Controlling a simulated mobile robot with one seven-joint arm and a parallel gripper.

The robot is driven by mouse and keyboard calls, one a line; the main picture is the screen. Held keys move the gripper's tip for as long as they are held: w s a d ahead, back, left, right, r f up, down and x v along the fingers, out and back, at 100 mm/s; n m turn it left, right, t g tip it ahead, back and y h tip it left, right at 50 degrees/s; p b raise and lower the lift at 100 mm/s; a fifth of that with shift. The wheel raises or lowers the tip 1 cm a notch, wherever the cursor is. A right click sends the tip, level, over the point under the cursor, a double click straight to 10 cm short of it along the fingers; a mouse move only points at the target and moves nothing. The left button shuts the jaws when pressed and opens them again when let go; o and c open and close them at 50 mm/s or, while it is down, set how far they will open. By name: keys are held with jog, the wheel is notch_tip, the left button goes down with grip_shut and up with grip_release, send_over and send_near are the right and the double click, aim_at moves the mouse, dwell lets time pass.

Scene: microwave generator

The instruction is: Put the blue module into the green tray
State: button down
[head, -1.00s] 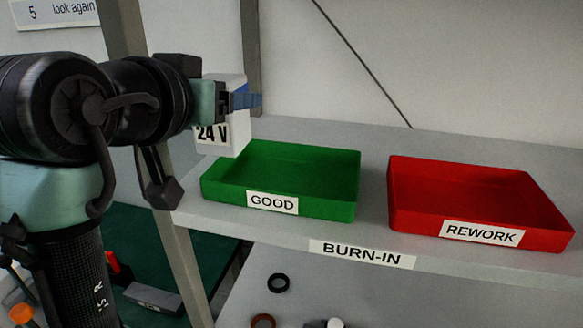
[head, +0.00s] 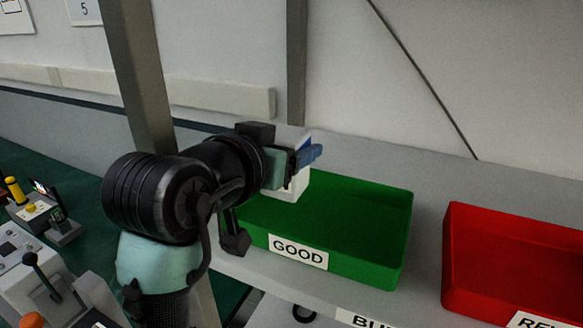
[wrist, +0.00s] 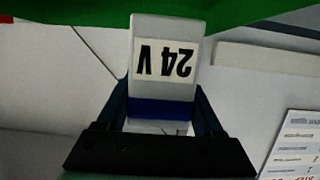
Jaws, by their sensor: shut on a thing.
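The module (head: 293,186) is a white block with a blue band and a "24 V" label, seen close up in the wrist view (wrist: 163,65). My gripper (head: 304,158) is shut on it, with the fingers (wrist: 160,103) on either side of the blue band. The green tray (head: 365,262), labelled GOOD, stands on the shelf. In the head view the module overlaps the tray's back left part and appears above it; its exact height is unclear. The tray's green also fills the top of the wrist view (wrist: 70,10). My arm hides the tray's left end.
A red tray (head: 470,268) stands to the right of the green one on the same shelf (head: 425,230). A grey upright post (head: 142,75) rises left of the shelf, behind my arm. A bench with devices (head: 40,215) lies lower left.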

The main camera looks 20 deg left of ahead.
jog(key=shift+f, duration=1.8)
jog(key=shift+f, duration=0.2)
grip_release()
jog(key=shift+r, duration=0.15)
